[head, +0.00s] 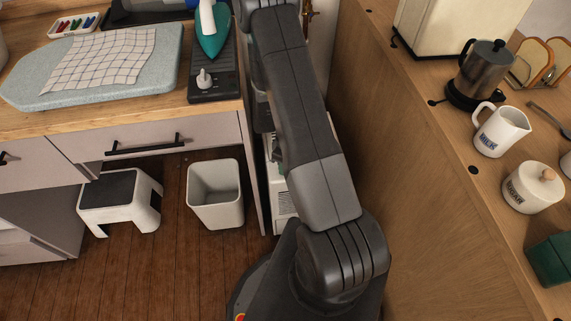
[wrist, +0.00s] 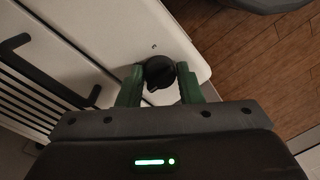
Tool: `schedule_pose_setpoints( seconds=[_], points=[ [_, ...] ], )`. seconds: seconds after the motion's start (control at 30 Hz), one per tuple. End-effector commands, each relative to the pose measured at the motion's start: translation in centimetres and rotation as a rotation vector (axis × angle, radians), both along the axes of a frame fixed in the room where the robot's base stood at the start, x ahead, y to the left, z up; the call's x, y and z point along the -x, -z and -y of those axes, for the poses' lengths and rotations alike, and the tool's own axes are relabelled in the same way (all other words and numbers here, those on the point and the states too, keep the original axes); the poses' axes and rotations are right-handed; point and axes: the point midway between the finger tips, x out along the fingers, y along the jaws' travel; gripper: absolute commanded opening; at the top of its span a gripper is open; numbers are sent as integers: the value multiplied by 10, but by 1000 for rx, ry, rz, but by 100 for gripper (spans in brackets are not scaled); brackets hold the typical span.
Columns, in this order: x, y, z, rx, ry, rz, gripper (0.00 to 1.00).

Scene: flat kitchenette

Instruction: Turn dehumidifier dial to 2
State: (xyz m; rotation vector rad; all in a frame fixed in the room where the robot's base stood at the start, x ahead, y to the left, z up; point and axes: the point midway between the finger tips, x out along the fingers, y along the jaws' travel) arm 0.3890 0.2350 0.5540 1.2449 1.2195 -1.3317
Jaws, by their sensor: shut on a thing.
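The dehumidifier (wrist: 90,35) is a pale, white-bodied unit with dark slats and a dark handle, seen close up in the wrist view. In the head view a strip of it (head: 284,200) shows low behind my arm. Its dial (wrist: 158,74) is a round black knob on the pale panel, with a small dot on the panel above it. My gripper (wrist: 160,82) has green fingers, one on each side of the dial, shut on it. The number marks around the dial cannot be read.
A white bin (head: 215,195) and a step stool (head: 120,198) stand on the wooden floor to the left. A counter with an ironing pad (head: 95,70) is above them. A wooden counter (head: 440,170) with a kettle (head: 482,72) and a milk jug (head: 501,130) borders my arm on the right.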

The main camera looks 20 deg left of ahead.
Motion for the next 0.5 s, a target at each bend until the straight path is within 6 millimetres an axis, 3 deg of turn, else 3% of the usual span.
schedule_pose_setpoints(
  seconds=[0.5],
  points=[
    [0,2,0,-2,414,2,10]
  ],
)
